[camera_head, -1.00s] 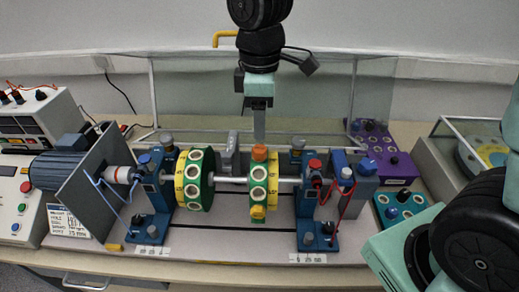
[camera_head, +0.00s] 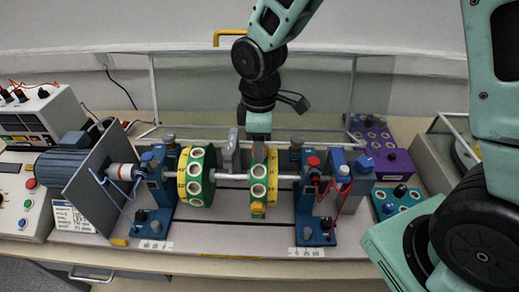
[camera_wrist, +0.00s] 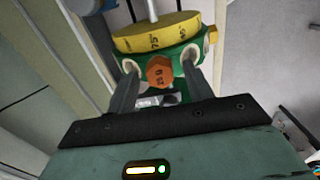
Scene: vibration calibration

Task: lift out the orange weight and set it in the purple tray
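The orange weight (camera_wrist: 160,72) shows in the wrist view as a hexagonal head on the rim of the right green-and-yellow disc (camera_head: 257,181). In the head view it is hidden behind my gripper. My gripper (camera_head: 258,141) points down over the top of that disc. In the wrist view my gripper (camera_wrist: 162,78) is open, one finger on each side of the weight, with a visible gap to each. The purple tray (camera_head: 397,163) stands to the right of the rig, with several round sockets and purple pieces in its rear part.
A second green-and-yellow disc (camera_head: 196,177) sits on the same shaft to the left. A yellow weight (camera_head: 257,208) is on the front of the right disc. Blue bearing stands (camera_head: 318,225) flank the discs. A clear shield (camera_head: 330,85) stands behind. A teal box (camera_head: 398,198) lies before the tray.

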